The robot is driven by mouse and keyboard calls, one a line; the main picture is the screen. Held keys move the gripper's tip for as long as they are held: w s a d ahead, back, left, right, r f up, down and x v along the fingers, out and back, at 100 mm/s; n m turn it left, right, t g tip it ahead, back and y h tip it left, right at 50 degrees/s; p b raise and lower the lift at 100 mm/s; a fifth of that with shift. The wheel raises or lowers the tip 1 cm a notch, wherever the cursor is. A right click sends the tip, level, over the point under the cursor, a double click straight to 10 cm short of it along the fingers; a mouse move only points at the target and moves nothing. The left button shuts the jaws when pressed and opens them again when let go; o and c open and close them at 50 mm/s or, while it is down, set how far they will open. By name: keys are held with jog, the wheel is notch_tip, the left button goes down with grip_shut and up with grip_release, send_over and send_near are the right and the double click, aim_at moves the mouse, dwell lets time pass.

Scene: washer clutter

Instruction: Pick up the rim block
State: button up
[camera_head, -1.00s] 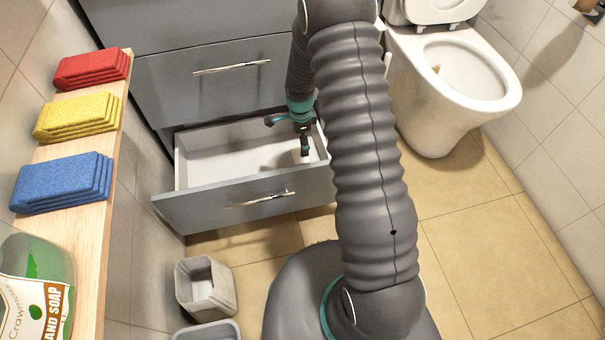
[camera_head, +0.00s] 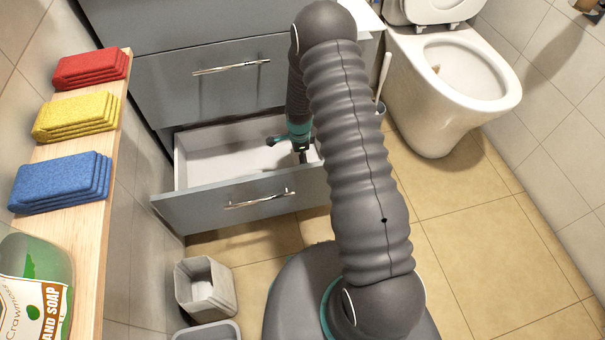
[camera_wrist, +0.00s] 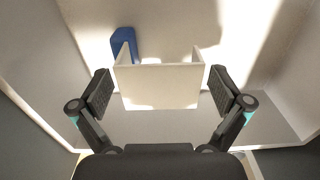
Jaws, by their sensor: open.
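My gripper (camera_head: 288,144) reaches down into the open drawer (camera_head: 240,205), near its right end; the arm hides part of it. In the wrist view my gripper (camera_wrist: 164,82) is open, with one finger on each side of a pale, box-like piece (camera_wrist: 160,98) with raised side walls. Gaps show between the fingers and this piece. A small blue object (camera_wrist: 123,42) stands just behind it, towards its left side. I cannot tell for sure which of these two is the rim block. Neither shows clearly in the head view.
The drawer walls and grey front close in around my gripper. A closed drawer (camera_head: 205,90) is above, and the toilet (camera_head: 440,90) stands to the right. Sponges (camera_head: 62,182) and a soap bottle (camera_head: 35,290) are on the left shelf. A bin (camera_head: 205,285) stands on the floor.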

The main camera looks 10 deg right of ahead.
jog(key=c, duration=1.7)
jog(key=shift+r, duration=0.1)
